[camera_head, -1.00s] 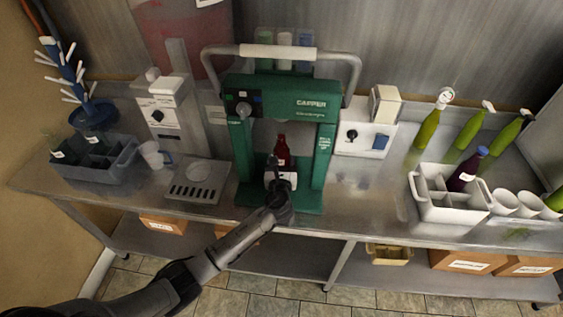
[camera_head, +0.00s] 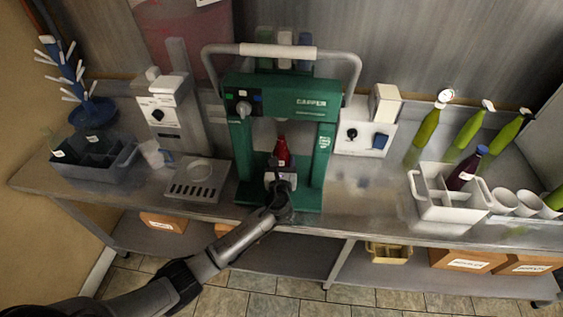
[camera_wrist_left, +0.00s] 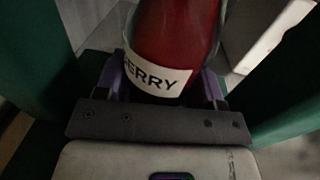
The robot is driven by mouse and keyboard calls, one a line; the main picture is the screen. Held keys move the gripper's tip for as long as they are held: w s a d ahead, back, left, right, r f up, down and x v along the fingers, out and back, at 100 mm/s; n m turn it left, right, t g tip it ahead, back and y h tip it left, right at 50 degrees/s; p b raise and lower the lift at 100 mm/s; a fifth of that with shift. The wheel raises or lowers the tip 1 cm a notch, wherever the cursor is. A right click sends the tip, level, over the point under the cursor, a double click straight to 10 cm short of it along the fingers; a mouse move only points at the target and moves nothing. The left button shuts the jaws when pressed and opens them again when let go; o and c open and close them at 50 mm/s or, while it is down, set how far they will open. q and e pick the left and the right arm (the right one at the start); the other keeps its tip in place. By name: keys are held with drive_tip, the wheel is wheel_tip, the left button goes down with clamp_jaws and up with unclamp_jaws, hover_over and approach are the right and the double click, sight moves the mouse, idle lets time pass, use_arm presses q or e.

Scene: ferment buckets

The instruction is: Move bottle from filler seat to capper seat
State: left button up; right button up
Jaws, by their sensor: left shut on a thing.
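A red bottle (camera_head: 282,152) stands upright inside the green capper (camera_head: 281,109), between its two posts. My left gripper (camera_head: 280,177) reaches into the capper from the front and is shut on the bottle's lower part. In the left wrist view the bottle (camera_wrist_left: 176,40) shows a white label ending in "ERRY", with the fingers of my gripper (camera_wrist_left: 163,82) on both sides of it. The bottle's base is hidden behind my gripper, so I cannot tell whether it touches the seat. The filler (camera_head: 178,115) stands left of the capper, and its drip tray (camera_head: 197,180) holds no bottle. My right gripper is not in view.
A grey crate (camera_head: 95,172) and a blue drying rack (camera_head: 93,112) are at the left. A white crate (camera_head: 452,212) holding a dark bottle (camera_head: 465,170), several cups and green bottles (camera_head: 427,130) are at the right. The counter (camera_head: 365,195) right of the capper is mostly clear.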

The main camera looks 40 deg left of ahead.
use_arm(q)
drive_tip(key=shift+r, duration=0.1)
drive_tip(key=o, duration=1.1)
drive_tip(key=shift+o, duration=1.3)
drive_tip(key=b+v, duration=0.1)
drive_tip(key=v, duration=1.2)
drive_tip(key=shift+s+d+b, duration=0.25)
drive_tip(key=shift+s+b, duration=0.05)
drive_tip(key=shift+b, duration=0.1)
